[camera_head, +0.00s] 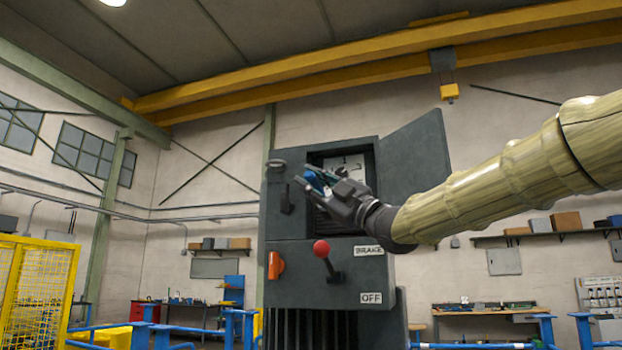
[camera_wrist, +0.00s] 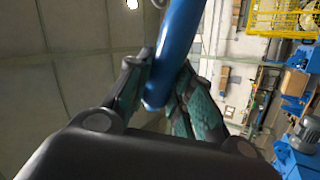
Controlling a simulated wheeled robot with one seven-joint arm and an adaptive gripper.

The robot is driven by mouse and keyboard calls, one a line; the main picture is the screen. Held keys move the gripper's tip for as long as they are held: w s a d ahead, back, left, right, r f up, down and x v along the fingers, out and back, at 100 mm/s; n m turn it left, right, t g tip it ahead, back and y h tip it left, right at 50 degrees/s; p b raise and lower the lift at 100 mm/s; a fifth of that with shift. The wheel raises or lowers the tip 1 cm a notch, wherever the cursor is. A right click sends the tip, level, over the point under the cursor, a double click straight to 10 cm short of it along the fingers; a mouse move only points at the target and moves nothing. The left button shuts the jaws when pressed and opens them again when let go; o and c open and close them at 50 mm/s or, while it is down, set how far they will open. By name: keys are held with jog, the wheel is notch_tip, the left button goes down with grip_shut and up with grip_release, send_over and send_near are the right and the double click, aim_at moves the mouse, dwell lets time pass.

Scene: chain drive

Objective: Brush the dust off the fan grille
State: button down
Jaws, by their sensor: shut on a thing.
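My gripper (camera_head: 318,182) is in front of the upper part of a dark grey cabinet (camera_head: 290,255). It is shut on a blue rod-like handle (camera_wrist: 178,45), seen between its teal-padded fingers in the wrist view. The handle looks like the brush's; its bristles are not clear in either view. The cabinet's upper opening (camera_head: 347,160) shows a pale plate inside, and my gripper and wrist hide much of its lower part. I cannot clearly make out the fan grille or any dust on it. Dark upright slats (camera_head: 310,330) show at the cabinet's bottom.
A door (camera_head: 415,155) stands open at the cabinet's right. A red-knobbed lever (camera_head: 322,250), an orange switch (camera_head: 275,265) and BRAKE (camera_head: 368,250) and OFF (camera_head: 371,298) labels are below my gripper. Blue railings (camera_head: 480,346) run along the front.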

jog(key=shift+w+d+p, duration=0.2)
jog(key=shift+w+p, duration=0.1)
jog(key=shift+w, duration=0.35)
jog(key=shift+w+d+p, duration=0.2)
jog(key=shift+w+p, duration=0.05)
jog(key=shift+w, duration=0.45)
jog(key=shift+w+d+p, duration=0.2)
jog(key=shift+w+p, duration=0.1)
jog(key=shift+w, duration=0.35)
jog(key=shift+w+d+p, duration=0.25)
jog(key=shift+w+p, duration=0.15)
jog(key=shift+w, duration=0.35)
jog(key=shift+d, duration=0.1)
jog(key=shift+s+d+b, duration=0.3)
jog(key=shift+s+d, duration=0.05)
jog(key=shift+d, duration=0.6)
jog(key=shift+s+d+b, duration=0.25)
jog(key=shift+s+d, duration=0.05)
jog(key=shift+d, duration=0.6)
jog(key=shift+w+a, duration=0.25)
jog(key=shift+a, duration=0.4)
jog(key=shift+w+a, duration=0.2)
jog(key=shift+a, duration=0.4)
jog(key=shift+w+a, duration=0.25)
jog(key=shift+a, duration=0.4)
